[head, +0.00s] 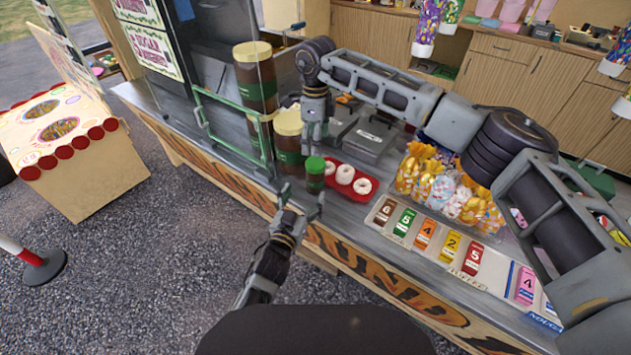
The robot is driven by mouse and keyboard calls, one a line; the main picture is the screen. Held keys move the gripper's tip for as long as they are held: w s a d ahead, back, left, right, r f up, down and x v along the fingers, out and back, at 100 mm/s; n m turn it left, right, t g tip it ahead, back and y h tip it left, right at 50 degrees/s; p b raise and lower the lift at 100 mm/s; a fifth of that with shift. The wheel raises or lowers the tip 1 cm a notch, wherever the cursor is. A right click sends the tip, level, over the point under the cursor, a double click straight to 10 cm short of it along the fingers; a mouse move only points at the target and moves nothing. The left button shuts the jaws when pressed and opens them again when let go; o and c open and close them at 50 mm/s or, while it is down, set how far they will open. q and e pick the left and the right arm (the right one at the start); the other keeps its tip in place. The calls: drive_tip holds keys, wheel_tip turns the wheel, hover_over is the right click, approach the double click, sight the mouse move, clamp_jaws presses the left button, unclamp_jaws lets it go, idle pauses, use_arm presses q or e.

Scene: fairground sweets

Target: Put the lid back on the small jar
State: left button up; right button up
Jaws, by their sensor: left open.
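The small jar (315,182) stands upright on the counter near its front edge, with a dark body and a green band. A bright green lid (315,164) shows at its top; I cannot tell whether it is seated or just held there. My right gripper (313,147) points down right above the green lid; its fingertips are too small to tell open from shut. My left gripper (300,200) is open, in front of and below the small jar, its fingers spread to either side; I see nothing held in it.
A medium jar (290,145) and a tall jar (256,85), both cream-lidded, stand behind the small jar. A red tray (343,172) of white rings is close on its right. A green-framed glass panel (232,130) is at left. Bagged sweets (440,190) and price cards (425,232) lie right.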

sight(312, 179)
use_arm(q)
drive_tip(key=shift+x, duration=4.95)
clamp_jaws()
